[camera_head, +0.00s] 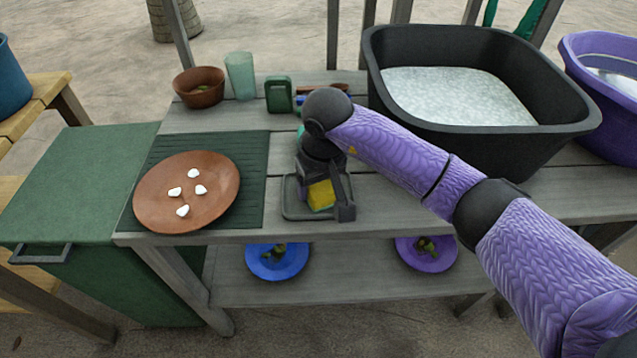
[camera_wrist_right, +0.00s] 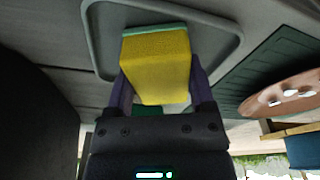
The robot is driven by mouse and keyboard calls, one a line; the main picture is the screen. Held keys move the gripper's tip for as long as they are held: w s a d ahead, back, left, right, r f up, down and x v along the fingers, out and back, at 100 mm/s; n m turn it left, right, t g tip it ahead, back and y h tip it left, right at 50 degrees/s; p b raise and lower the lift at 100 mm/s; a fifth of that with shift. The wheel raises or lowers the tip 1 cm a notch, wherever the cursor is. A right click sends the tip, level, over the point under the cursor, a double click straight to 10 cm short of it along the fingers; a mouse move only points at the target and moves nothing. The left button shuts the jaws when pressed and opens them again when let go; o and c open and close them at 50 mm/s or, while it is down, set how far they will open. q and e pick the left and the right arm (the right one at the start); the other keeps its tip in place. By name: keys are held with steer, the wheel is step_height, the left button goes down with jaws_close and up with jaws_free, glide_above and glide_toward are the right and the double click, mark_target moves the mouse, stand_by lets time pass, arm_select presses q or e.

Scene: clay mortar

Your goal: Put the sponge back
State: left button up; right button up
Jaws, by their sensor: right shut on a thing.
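The yellow sponge (camera_head: 321,195) has a thin green layer on one side, which shows in the right wrist view (camera_wrist_right: 156,68). My right gripper (camera_head: 330,190) is shut on it; in the right wrist view the two fingers (camera_wrist_right: 160,92) flank it. The sponge is over a small grey tray (camera_head: 290,211) on the table. I cannot tell for sure whether it touches the tray. The tray's rim also shows in the right wrist view (camera_wrist_right: 92,38). My left gripper is not in view.
A brown clay plate (camera_head: 160,205) with white pieces lies on a dark green ribbed mat left of the tray. A black tub (camera_head: 480,130) stands right, beside a purple tub (camera_head: 590,75). A brown bowl (camera_head: 199,93), a pale green cup (camera_head: 240,75) and a green box (camera_head: 279,95) stand behind.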

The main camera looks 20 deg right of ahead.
mark_target(324, 190)
steer(key=o, duration=0.8)
steer(key=shift+f, duration=0.2)
steer(key=shift+c, duration=0.2)
steer(key=o, duration=0.4)
steer(key=shift+r, duration=0.1)
step_height(324, 190, up, 12)
steer(key=s+p, duration=0.1)
steer(key=p, duration=0.4)
steer(key=shift+s+d, duration=0.15)
steer(key=shift+s, duration=0.25)
